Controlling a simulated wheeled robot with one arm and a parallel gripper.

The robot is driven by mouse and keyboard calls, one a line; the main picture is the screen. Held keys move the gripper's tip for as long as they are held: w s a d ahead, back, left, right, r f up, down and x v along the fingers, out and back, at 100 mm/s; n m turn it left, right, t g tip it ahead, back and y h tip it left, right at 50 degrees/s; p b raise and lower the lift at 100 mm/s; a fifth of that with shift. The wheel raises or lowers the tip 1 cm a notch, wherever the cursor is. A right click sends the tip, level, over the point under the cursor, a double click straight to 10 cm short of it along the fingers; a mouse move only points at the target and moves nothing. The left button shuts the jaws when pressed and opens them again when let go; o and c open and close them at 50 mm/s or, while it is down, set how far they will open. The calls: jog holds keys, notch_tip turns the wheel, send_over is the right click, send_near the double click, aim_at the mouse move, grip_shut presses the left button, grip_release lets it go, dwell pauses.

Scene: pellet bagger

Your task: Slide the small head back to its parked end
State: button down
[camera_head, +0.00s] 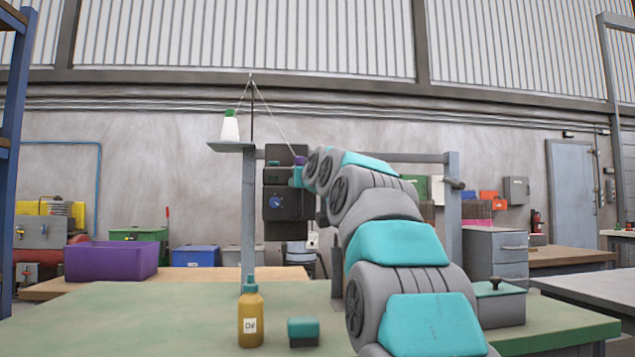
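A small dark head (285,200) with a blue dial hangs on a horizontal rail (415,157) between two grey posts. It is near the left post (249,210), with a gap between them. A thread runs down to the head from a white cone (230,128) on a shelf at the top of the left post. My arm reaches up from the lower right, and my gripper (297,174) is at the head's upper right side. My own arm links hide most of the gripper, so I cannot tell whether its fingers touch the head or a small purple part (299,160) there.
A yellow oil bottle (251,318) and a small teal-topped block (303,330) stand on the green table (130,315) in front. A grey lidded box (500,305) stands right of my arm. A purple bin (112,260) is at the back left. My arm hides part of the rail.

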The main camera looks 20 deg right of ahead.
jog(key=shift+a, duration=0.4)
jog(key=shift+r, duration=0.1)
jog(key=c, duration=1.1)
grip_release()
jog(key=s, duration=0.7)
jog(key=shift+s+a+b, duration=0.1)
jog(key=shift+s+b, duration=0.2)
jog(key=shift+s, duration=0.1)
